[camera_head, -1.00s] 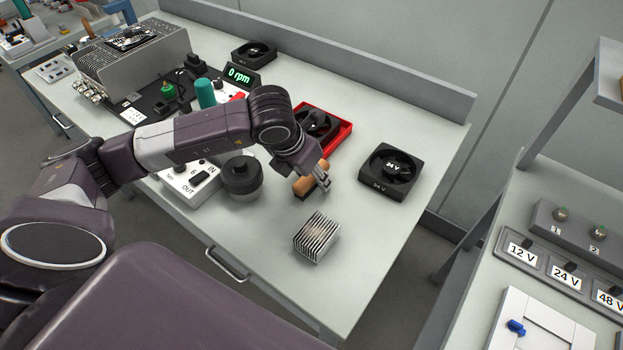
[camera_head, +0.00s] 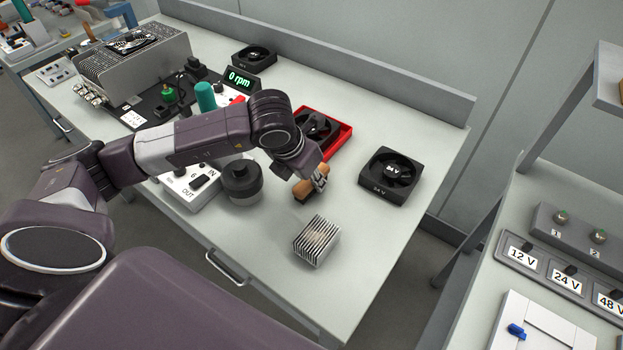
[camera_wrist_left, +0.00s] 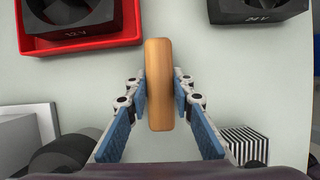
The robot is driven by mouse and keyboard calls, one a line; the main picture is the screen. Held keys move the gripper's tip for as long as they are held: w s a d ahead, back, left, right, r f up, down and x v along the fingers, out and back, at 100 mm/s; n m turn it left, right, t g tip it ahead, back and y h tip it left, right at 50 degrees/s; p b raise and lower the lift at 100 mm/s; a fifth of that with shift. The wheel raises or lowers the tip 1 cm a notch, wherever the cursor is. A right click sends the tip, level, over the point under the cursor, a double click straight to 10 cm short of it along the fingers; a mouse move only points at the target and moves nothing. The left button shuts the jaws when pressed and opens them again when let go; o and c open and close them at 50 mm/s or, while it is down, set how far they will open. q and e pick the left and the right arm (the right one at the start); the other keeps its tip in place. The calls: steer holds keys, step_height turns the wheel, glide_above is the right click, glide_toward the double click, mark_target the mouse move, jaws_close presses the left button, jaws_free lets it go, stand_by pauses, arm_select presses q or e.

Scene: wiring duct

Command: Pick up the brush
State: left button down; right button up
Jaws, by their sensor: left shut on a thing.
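The brush (camera_head: 303,191) has a wooden, tan-orange body with a dark underside in the head view. It is at the middle of the bench, between the red tray and the finned heat sink. My left gripper (camera_head: 318,183) reaches it from above and is shut on it. In the left wrist view, the brush (camera_wrist_left: 158,72) stands lengthwise between the two blue finger pads. From these views I cannot tell whether it touches the bench. My right gripper is not in view.
A finned heat sink (camera_head: 316,242) lies just in front. A red tray (camera_head: 343,138) with a fan is behind, and a 24 V fan (camera_head: 391,174) is to the right. A round black knob (camera_head: 241,181) is at left. The bench (camera_head: 370,230) is clear at front right.

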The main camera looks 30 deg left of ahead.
arm_select(q)
steer(key=shift+r+p, duration=0.3)
steer(key=shift+p, duration=0.1)
steer(key=shift+w+r, duration=0.1)
steer(key=shift+r, duration=0.2)
step_height(320, 180, up, 19)
steer(key=b, duration=0.1)
steer(key=shift+r+b, duration=0.2)
steer(key=shift+b, duration=0.15)
steer(key=c, duration=2.3)
jaws_free()
steer(key=c, duration=0.4)
steer(key=shift+f, duration=0.15)
